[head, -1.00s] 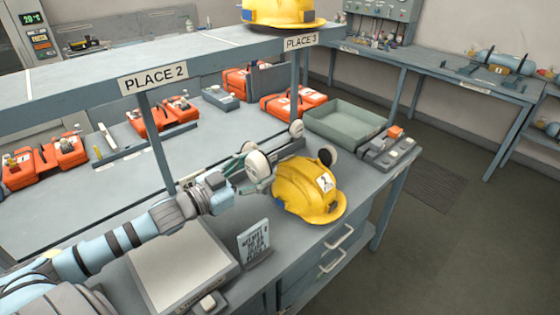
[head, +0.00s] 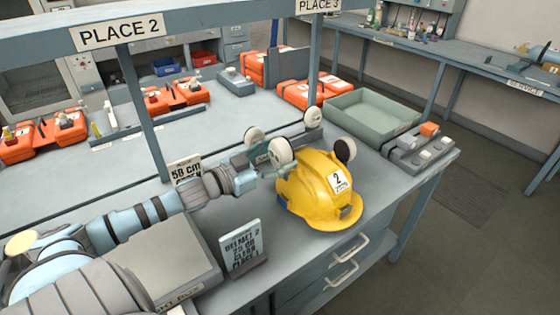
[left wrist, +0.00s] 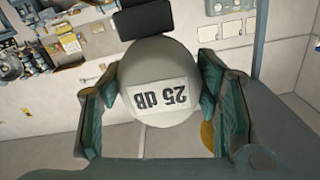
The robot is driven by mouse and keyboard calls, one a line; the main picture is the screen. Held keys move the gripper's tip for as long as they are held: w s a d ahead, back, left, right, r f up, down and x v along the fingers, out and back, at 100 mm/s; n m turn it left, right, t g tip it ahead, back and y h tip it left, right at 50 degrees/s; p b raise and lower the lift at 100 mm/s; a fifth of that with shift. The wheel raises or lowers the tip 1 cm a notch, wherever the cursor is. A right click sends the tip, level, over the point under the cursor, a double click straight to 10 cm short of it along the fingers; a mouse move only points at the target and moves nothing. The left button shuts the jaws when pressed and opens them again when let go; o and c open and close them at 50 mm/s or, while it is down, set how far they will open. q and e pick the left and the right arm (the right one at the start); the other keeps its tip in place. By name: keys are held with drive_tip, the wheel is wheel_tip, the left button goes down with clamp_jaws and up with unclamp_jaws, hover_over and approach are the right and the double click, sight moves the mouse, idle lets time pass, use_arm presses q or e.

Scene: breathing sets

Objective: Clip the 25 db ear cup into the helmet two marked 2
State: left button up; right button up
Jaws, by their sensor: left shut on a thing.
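The yellow helmet (head: 312,200) with a white label marked 2 (head: 338,180) sits upright on the bench. A round cup with a dark face (head: 345,150) shows at its right side. My left gripper (head: 268,160) is shut on a pale ear cup (head: 281,151) at the helmet's upper left edge. In the left wrist view the ear cup (left wrist: 155,75) reads 25 dB, upside down, between the two green-padded fingers (left wrist: 160,100). A dark pad shows at its top. Whether the held cup touches the helmet cannot be told. My right gripper is not in view.
Other pale cups stand behind, one (head: 255,137) left and one (head: 313,117) right. A sign reading HELMET 2, 25 DB (head: 241,247) stands in front. A green tray (head: 372,122) and a grey block unit (head: 420,148) are to the right. A shelf post (head: 143,115) rises behind my arm.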

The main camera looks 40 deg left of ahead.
use_arm(q)
drive_tip(key=shift+w, duration=0.2)
drive_tip(key=shift+s+r+p, duration=0.1)
drive_tip(key=shift+r+p, duration=0.05)
drive_tip(key=shift+p, duration=0.15)
wheel_tip(320, 180, down, 6)
drive_tip(key=b, duration=0.6)
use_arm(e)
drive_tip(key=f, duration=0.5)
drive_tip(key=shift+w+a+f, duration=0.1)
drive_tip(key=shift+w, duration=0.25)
use_arm(q)
drive_tip(key=shift+f+b, duration=2)
drive_tip(key=shift+b, duration=0.1)
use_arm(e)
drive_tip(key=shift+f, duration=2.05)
use_arm(q)
drive_tip(key=o, duration=1.3)
drive_tip(key=shift+r, duration=0.15)
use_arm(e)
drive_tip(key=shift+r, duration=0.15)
